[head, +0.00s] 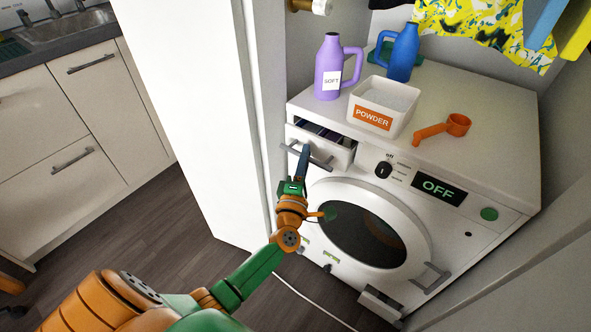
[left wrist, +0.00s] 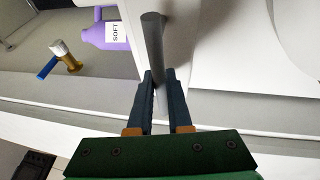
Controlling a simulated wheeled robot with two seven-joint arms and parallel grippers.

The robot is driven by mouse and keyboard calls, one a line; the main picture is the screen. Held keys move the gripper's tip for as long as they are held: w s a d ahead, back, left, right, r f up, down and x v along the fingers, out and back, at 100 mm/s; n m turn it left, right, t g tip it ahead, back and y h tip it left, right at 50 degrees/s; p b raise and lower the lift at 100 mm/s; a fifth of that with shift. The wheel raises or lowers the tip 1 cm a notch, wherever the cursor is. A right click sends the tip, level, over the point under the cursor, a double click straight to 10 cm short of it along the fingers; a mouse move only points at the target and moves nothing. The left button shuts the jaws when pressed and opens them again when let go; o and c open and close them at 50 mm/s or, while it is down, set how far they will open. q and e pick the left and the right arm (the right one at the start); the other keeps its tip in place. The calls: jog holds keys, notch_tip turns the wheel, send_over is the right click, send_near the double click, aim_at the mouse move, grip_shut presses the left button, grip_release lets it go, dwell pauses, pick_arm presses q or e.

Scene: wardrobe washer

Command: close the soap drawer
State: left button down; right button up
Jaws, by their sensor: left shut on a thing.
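The white soap drawer (head: 340,153) at the upper left of the washer (head: 475,145) stands partly pulled out, with its dark inside showing at the top. Its grey bar handle (head: 322,164) runs across the front. My left gripper (head: 304,150) is at the left part of this handle. In the left wrist view the two dark fingers (left wrist: 159,78) are shut around the grey handle bar (left wrist: 152,35). My right gripper is not in view.
On the washer top stand a purple SOFT bottle (head: 328,75), a blue jug (head: 403,52), a white POWDER box (head: 383,103) and an orange scoop (head: 445,129). The round washer door (head: 425,226) is below the drawer. A white wall panel (head: 200,110) stands to the left.

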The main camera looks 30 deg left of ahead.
pick_arm(q)
jog(key=w, duration=0.2)
jog(key=shift+w+d, duration=0.15)
jog(key=shift+w, duration=0.15)
jog(key=c, duration=0.8)
grip_release()
jog(key=shift+s, duration=0.1)
jog(key=shift+c, duration=0.2)
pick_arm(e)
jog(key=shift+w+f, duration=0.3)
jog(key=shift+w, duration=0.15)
pick_arm(q)
jog(key=v, duration=0.7)
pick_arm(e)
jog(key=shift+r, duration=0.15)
